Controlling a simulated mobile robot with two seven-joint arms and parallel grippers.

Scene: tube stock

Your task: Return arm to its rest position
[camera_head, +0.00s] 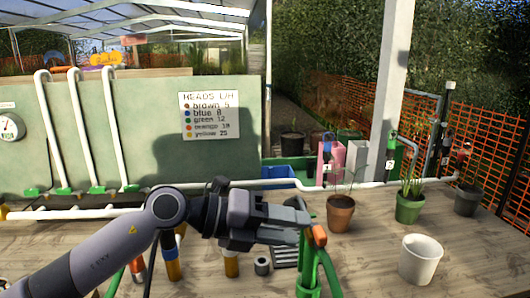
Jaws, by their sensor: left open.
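My left arm reaches in from the lower left across the bench. Its gripper (303,227) points right, open, with no object visible held between its fingers. The fingertips are close to the orange end (319,235) of a green tube stand (308,275); I cannot tell whether they touch. Brown-and-blue (172,265) and yellow-brown (232,266) upright tubes stand below and behind the arm, partly hidden by it. My right gripper is not in view.
A terracotta pot (340,214), a green pot (409,208), a dark pot (467,200) and a white pot (420,260) stand on the wooden bench (375,245) to the right. White pipes (88,130) and a sign (209,115) are behind. A small grey ring (262,266) lies near the gripper.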

